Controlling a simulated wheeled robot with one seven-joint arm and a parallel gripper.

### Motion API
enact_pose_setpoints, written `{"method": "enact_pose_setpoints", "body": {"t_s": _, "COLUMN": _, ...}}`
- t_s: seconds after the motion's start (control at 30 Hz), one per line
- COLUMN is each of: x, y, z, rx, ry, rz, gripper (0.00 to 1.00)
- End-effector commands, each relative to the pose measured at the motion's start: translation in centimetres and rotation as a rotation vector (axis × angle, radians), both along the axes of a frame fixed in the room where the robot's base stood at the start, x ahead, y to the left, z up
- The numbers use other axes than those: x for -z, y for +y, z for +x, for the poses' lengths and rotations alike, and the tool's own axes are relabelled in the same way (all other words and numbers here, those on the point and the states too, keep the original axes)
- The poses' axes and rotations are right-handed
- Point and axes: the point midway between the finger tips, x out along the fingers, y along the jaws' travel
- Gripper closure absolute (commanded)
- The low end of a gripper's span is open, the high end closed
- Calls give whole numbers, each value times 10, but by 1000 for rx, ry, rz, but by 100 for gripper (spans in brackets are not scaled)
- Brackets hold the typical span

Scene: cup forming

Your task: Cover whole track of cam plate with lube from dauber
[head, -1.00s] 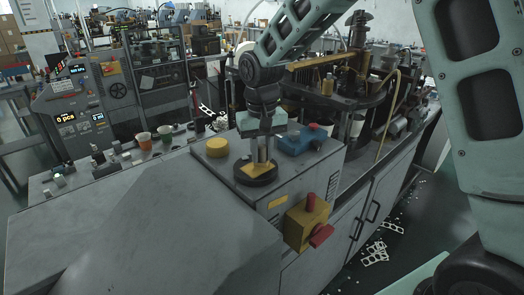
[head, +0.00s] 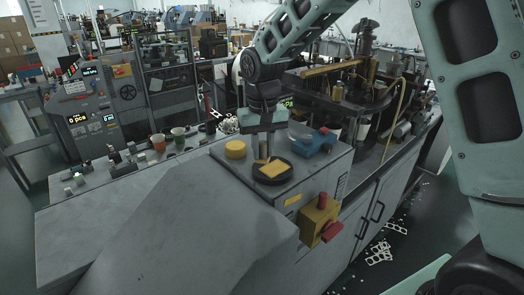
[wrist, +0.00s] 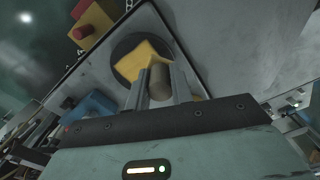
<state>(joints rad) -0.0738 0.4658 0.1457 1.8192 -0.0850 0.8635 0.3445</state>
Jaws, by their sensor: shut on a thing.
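My gripper (head: 263,145) points down over the cabinet top and is shut on a short brownish cylinder, which looks like the dauber (wrist: 160,82); it is between the fingers in the wrist view.
A yellow round tin (head: 235,149) stands left of the dish and a blue device with a red knob (head: 314,140) right of it. A yellow box with red knobs (head: 319,220) sticks out from the cabinet front. Machinery (head: 362,85) stands behind.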

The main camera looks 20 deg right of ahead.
Motion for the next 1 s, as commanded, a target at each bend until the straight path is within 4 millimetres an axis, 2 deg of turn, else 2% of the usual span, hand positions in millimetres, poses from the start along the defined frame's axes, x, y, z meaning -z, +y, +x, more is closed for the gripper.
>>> {"method": "enact_pose_setpoints", "body": {"t_s": 0.03, "x": -9, "y": -1, "z": 1, "rx": 1, "ry": -1, "rz": 0, "gripper": 99}}
{"method": "enact_pose_setpoints", "body": {"t_s": 0.4, "x": -39, "y": -5, "z": 4, "rx": 2, "ry": -1, "rz": 0, "gripper": 99}}
{"method": "enact_pose_setpoints", "body": {"t_s": 1.0, "x": -39, "y": -5, "z": 4, "rx": 1, "ry": -1, "rz": 0, "gripper": 99}}
